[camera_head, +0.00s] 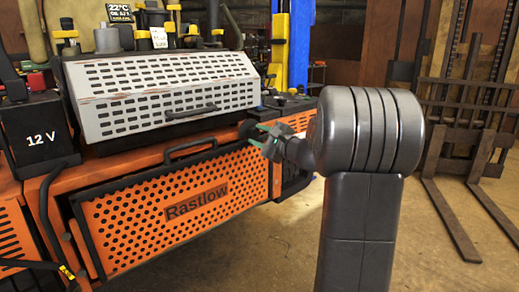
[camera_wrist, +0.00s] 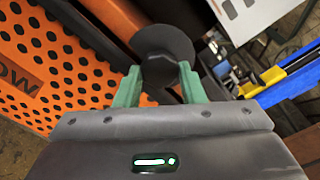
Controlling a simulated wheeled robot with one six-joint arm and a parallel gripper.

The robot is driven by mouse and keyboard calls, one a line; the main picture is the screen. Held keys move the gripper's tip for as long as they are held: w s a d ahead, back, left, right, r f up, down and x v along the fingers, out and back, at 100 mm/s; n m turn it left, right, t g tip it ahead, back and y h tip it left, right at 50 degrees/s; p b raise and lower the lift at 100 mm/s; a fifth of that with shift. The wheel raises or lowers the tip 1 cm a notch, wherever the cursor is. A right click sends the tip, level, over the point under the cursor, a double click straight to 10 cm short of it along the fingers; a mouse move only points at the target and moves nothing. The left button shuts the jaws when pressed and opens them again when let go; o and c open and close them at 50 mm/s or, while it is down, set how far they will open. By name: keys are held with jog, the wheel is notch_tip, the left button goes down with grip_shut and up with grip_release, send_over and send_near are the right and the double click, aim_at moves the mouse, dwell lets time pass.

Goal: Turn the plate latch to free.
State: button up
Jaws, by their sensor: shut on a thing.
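The plate latch, a dark round knob (camera_head: 247,129), sits at the upper right corner of the orange perforated plate (camera_head: 150,222) marked "Rastlow". My gripper (camera_head: 262,137) reaches it from the right. In the wrist view the knob (camera_wrist: 165,42) shows as a black disc with a raised grip in the middle. The green fingers of my gripper (camera_wrist: 160,82) stand on both sides of that grip and are shut on it. The latch's mounting and the plate edge behind it are hidden by the knob and fingers.
A white slotted cover (camera_head: 165,90) with a dark handle lies above the plate. The plate has a black handle (camera_head: 190,147) on its top edge. A 12 V battery (camera_head: 40,137) is at the left. Pallet forks (camera_head: 450,220) stand at the right; the floor between is clear.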

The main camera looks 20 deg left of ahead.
jog(key=shift+f+n+b, duration=0.1)
jog(key=shift+n+b, duration=0.6)
jog(key=o, duration=1)
jog(key=v, duration=1.4)
jog(key=shift+a, duration=0.1)
